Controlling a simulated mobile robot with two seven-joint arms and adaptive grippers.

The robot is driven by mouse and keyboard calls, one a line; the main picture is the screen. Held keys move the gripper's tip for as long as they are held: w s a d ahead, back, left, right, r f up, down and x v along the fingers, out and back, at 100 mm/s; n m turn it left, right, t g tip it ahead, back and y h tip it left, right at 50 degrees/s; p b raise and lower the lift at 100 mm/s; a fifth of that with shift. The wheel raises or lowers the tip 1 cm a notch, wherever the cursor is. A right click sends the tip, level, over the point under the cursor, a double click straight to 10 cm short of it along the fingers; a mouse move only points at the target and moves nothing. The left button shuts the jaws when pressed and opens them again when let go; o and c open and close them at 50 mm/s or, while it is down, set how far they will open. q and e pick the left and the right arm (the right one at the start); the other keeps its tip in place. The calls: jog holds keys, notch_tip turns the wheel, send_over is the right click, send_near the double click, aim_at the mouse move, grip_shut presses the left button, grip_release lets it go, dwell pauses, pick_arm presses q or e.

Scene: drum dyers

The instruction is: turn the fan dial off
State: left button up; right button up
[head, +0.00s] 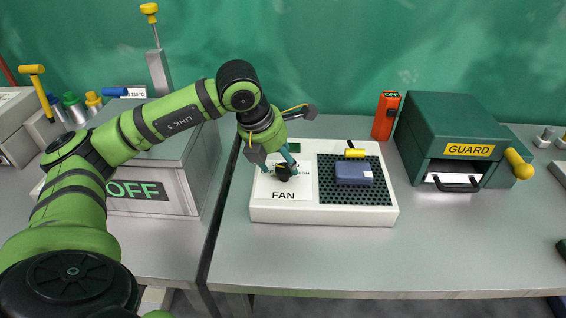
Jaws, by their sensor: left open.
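The fan unit (325,216) is a low white box marked FAN, standing on the grey bench. Its black dial (285,173) is on the left part of the top panel. My left gripper (284,153) is open, reaching down from above, with its lower parts right at the dial. I cannot tell whether it touches the dial. The gripper covers part of the panel's print, so the dial's setting is not readable. My right gripper is not in view.
A blue block (354,173) lies on the unit's black grille (350,194), near a yellow-handled switch (355,153). An orange OFF post (385,117) and a green GUARD box (450,130) stand at right. A grey box marked OFF (180,190) stands left. The front bench is clear.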

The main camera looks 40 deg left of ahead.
pick_arm(q)
jog(key=v, duration=0.9)
jog(key=shift+r, duration=0.1)
